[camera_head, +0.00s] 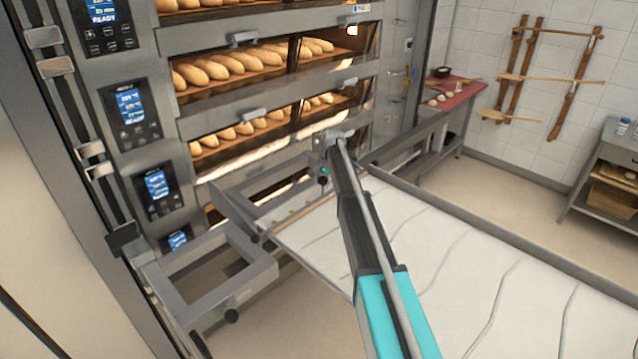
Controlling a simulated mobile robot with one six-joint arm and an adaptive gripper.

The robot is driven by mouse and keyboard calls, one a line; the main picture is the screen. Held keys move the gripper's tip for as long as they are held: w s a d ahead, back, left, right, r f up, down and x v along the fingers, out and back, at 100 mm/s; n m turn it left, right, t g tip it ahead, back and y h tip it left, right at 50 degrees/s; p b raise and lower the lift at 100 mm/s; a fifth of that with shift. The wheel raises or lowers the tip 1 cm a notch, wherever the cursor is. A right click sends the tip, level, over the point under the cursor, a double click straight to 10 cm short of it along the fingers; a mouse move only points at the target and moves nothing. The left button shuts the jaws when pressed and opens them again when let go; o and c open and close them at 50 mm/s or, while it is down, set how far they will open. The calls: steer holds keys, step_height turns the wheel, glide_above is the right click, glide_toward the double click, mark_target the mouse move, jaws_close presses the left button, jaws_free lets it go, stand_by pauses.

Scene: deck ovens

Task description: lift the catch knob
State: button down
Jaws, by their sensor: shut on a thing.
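My gripper (323,172) is small and far off at the arm's tip, pointing down beside the loader's oven-side end. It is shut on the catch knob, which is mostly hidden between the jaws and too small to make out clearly. I cannot tell whether the knob is raised. The loader's pale canvas belt (440,270) stretches right from below the gripper, inside a grey metal frame.
Deck ovens (270,110) with loaves stand behind the gripper, with handles along their fronts. A metal bracket frame (215,270) with black knobs juts out at lower left. Lit control panels (130,110) line the left. Open floor (530,190) lies beyond the loader at right.

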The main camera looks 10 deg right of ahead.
steer(key=shift+w, duration=0.15)
steer(key=c, duration=0.6)
jaws_free()
steer(key=o, duration=0.4)
steer(key=shift+r, duration=0.2)
steer(key=shift+o, duration=0.2)
steer(key=shift+f, duration=0.1)
steer(key=shift+r, duration=0.2)
